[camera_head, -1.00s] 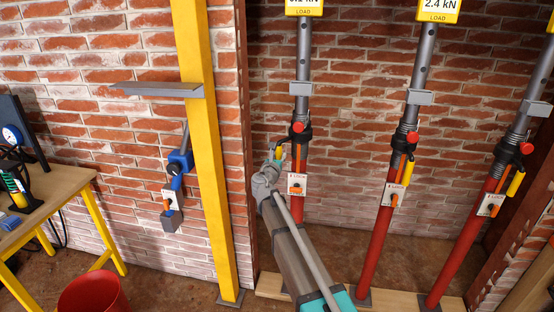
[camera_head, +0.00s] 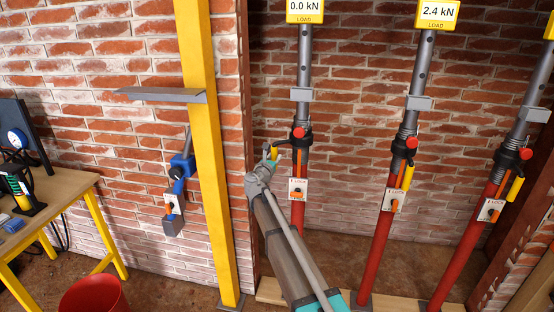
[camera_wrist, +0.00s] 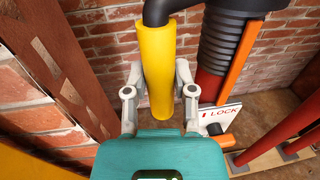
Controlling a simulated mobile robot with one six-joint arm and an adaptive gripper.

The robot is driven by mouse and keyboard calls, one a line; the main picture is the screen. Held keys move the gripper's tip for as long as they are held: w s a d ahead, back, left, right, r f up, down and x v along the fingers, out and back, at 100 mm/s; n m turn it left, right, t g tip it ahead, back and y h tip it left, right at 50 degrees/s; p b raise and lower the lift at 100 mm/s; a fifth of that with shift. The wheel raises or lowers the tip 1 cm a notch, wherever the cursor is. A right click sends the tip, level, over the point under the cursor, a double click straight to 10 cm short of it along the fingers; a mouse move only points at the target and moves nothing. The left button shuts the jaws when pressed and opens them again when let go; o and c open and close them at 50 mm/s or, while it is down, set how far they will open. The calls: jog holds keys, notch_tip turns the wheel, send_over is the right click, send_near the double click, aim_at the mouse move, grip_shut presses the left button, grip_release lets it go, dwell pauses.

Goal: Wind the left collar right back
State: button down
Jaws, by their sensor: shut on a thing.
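The left prop is a red tube (camera_head: 298,214) with a grey upper tube (camera_head: 304,72). Its dark collar (camera_head: 299,141) sits at the joint, with a red knob (camera_head: 299,132) in front. A cranked black arm leads from the collar to a yellow handle (camera_head: 274,153) that hangs down on the left. In the wrist view the yellow handle (camera_wrist: 157,75) stands between my two fingers, and my gripper (camera_wrist: 159,88) is shut on it. The collar (camera_wrist: 232,45) is to its right. In the head view my gripper (camera_head: 267,162) is left of the prop.
A white lock plate (camera_head: 298,189) with an orange lever is on the left prop, close to my gripper. The load display (camera_head: 304,10) above reads 0.0 kN. Two similar props stand to the right; the middle display (camera_head: 437,14) reads 2.4 kN. A yellow post (camera_head: 208,150) stands left.

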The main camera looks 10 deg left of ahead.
jog(key=shift+w+a, duration=0.2)
jog(key=shift+a, duration=0.1)
jog(key=shift+c, duration=2.1)
grip_release()
jog(key=shift+d, duration=0.15)
jog(key=shift+s, duration=0.15)
jog(key=v, duration=1.1)
jog(key=shift+s, duration=0.35)
